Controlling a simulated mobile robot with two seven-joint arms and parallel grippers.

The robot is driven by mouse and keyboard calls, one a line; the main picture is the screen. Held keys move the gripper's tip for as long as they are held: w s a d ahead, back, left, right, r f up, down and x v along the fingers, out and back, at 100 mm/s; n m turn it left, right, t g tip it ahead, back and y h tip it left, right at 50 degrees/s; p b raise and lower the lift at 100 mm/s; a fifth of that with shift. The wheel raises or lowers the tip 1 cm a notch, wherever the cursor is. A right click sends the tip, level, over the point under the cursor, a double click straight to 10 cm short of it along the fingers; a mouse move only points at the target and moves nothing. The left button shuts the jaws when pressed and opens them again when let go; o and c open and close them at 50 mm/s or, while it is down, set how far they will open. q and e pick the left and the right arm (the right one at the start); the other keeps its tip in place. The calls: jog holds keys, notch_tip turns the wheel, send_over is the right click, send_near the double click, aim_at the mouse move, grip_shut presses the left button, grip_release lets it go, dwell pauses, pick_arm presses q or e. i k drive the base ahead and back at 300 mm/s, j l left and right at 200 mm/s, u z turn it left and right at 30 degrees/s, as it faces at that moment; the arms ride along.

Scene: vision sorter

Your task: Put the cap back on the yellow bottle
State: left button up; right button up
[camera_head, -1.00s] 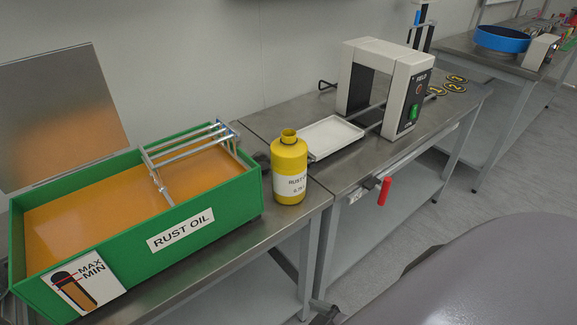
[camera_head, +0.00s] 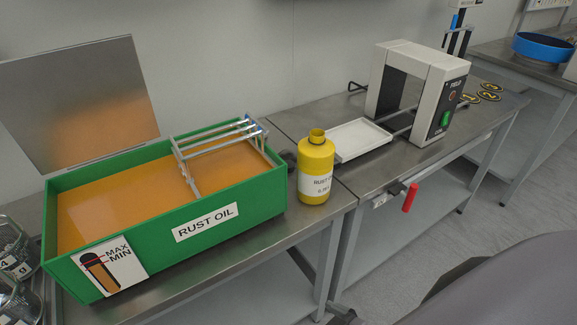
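The yellow bottle (camera_head: 316,165) stands upright on the steel table, just right of the green tank. Its neck is open at the top, with no cap on it. A small dark round object (camera_head: 289,158) lies on the table behind and left of the bottle. It is partly hidden, and I cannot tell if it is the cap. Neither of my grippers is in view.
The green RUST OIL tank (camera_head: 180,236) fills the table's left part, with a metal rack (camera_head: 216,138) across it. A white tray (camera_head: 358,139) and the grey arch-shaped machine (camera_head: 455,70) stand to the right. A red handle (camera_head: 410,197) hangs at the table's front.

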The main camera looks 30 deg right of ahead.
aim_at(316, 153)
jog(key=k+l+u, duration=0.3)
jog(key=l, duration=0.2)
jog(key=k+l+u, duration=0.3)
jog(key=k+l, duration=0.1)
jog(key=l, duration=0.1)
